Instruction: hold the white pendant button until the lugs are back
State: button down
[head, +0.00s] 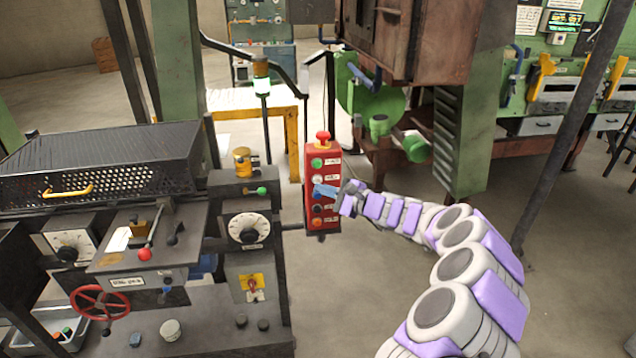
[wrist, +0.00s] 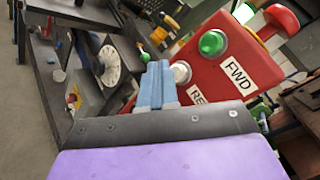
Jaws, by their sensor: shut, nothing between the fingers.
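The red pendant box (head: 330,161) hangs upright in the middle of the head view, with a red mushroom knob on top and a column of coloured buttons. Its white button (head: 317,179) sits below the green one. In the wrist view the white button (wrist: 181,71) is beside a label starting "RE", partly covered by my fingers. My gripper (head: 318,189) is shut and empty, its blue fingertips at the pendant's face by the white button. The fingers (wrist: 155,75) overlap the button's edge in the wrist view; I cannot tell whether they press it. I cannot make out the lugs.
A machine console with a dial (head: 248,229) and a small green-knobbed lever (head: 261,191) stands close left of the pendant. A red handwheel (head: 100,302) is further left. A green pillar (head: 462,140) stands behind at right. Floor at the lower middle is open.

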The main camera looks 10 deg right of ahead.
jog(key=shift+w, duration=0.1)
dwell(0.7)
jog(key=shift+w+a+r, duration=0.1)
jog(key=shift+w, duration=0.15)
jog(key=shift+w+p, duration=0.3)
jog(key=shift+w, duration=0.2)
dwell(6.5)
